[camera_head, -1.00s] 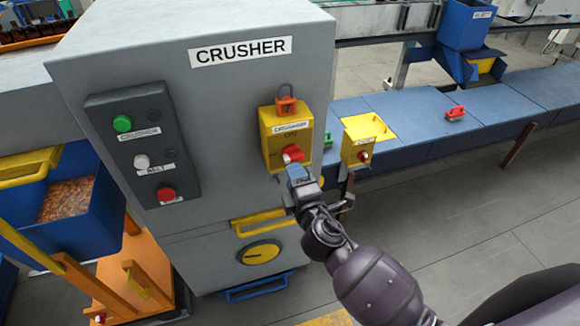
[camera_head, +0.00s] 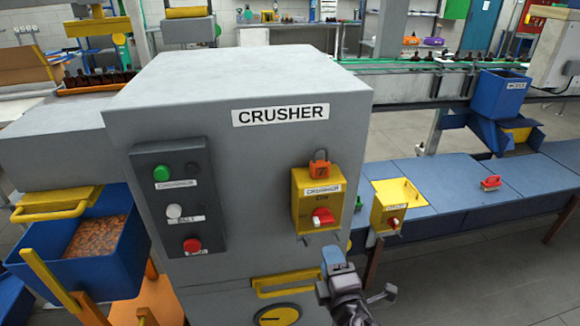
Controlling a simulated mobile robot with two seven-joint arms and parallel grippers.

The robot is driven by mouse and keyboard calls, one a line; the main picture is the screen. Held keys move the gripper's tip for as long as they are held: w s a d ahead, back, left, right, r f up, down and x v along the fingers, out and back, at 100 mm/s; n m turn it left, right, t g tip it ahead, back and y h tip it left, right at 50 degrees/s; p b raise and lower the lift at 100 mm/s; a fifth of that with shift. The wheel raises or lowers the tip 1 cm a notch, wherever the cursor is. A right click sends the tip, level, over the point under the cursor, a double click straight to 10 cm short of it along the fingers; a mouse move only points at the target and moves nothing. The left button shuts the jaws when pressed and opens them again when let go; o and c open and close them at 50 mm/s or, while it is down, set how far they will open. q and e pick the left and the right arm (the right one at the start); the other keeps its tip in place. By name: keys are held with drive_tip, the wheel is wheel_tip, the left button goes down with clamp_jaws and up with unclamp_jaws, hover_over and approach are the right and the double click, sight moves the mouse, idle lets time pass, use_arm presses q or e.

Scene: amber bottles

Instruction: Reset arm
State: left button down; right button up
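My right gripper (camera_head: 334,262) is at the lower middle of the head view, in front of the grey crusher (camera_head: 240,82) and below its yellow switch box. The gripper is apart from the red switch knob (camera_head: 323,217), as far as I can see. Its fingers are small and seen from behind, so I cannot tell whether they are open or shut. The yellow switch box (camera_head: 300,214) carries a CRUSHER ON label and an orange padlock (camera_head: 319,168). My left gripper is not in view.
A dark button panel (camera_head: 150,211) is on the crusher's left front. A blue bin (camera_head: 68,270) of brown pieces stands left. Floor at lower right is clear.

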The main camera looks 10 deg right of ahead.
drive_tip(key=s+d+f+m+g, duration=0.6)
drive_tip(key=s+d+f+m, duration=0.6)
drive_tip(key=s+f+m, duration=0.3)
drive_tip(key=f+m, duration=0.1)
drive_tip(key=m, duration=0.1)
drive_tip(key=shift+s+d+f+m+h, duration=0.2)
drive_tip(key=shift+s+m+h, duration=0.1)
drive_tip(key=shift+s+h, duration=0.1)
